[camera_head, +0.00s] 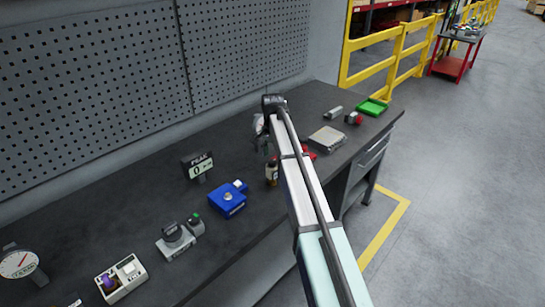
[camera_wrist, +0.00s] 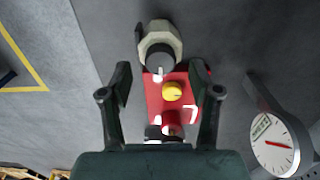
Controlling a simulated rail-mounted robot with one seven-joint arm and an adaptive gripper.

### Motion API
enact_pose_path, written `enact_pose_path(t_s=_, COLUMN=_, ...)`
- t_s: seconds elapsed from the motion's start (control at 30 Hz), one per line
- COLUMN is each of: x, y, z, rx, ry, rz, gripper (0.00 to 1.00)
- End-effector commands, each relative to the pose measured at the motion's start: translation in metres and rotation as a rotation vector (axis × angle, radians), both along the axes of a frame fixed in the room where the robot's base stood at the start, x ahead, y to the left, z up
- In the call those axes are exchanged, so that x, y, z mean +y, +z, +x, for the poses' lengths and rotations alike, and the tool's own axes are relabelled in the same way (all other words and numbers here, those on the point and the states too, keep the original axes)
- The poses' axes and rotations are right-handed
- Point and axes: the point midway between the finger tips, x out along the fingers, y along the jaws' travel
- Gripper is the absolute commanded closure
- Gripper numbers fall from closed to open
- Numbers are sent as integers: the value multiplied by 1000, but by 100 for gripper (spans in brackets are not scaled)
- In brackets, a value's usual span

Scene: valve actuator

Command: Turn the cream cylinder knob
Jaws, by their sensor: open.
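In the wrist view, a cream, faceted round part (camera_wrist: 178,37) lies just past my fingertips, at the far end of a red block (camera_wrist: 156,101). A grey cylinder covers part of its near face. A small yellow knob (camera_wrist: 173,91) sits on the red block. My gripper (camera_wrist: 161,80) is open and empty, with one finger on each side of the red block. I cannot tell the height gap. In the head view, my arm hides most of the red device (camera_head: 309,153), and my gripper is mostly hidden behind the arm's end.
A dial gauge (camera_wrist: 277,148) stands to the right in the wrist view. On the bench (camera_head: 130,190) in the head view are a blue device (camera_head: 229,201), a PEAK counter (camera_head: 197,165), a clear box (camera_head: 327,138) and a green tray (camera_head: 372,107). A pegboard wall (camera_head: 90,75) rises behind.

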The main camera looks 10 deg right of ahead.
Motion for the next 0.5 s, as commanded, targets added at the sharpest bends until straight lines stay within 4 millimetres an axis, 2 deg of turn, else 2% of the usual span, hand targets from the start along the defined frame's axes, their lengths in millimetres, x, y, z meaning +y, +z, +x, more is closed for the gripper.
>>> enact_pose_path(t_s=0.2, x=0, y=-18, z=0, rx=0, ry=0, rz=0, gripper=38)
enact_pose_path(t_s=0.5, x=0, y=-23, z=0, rx=-1, ry=0, rz=0, gripper=38)
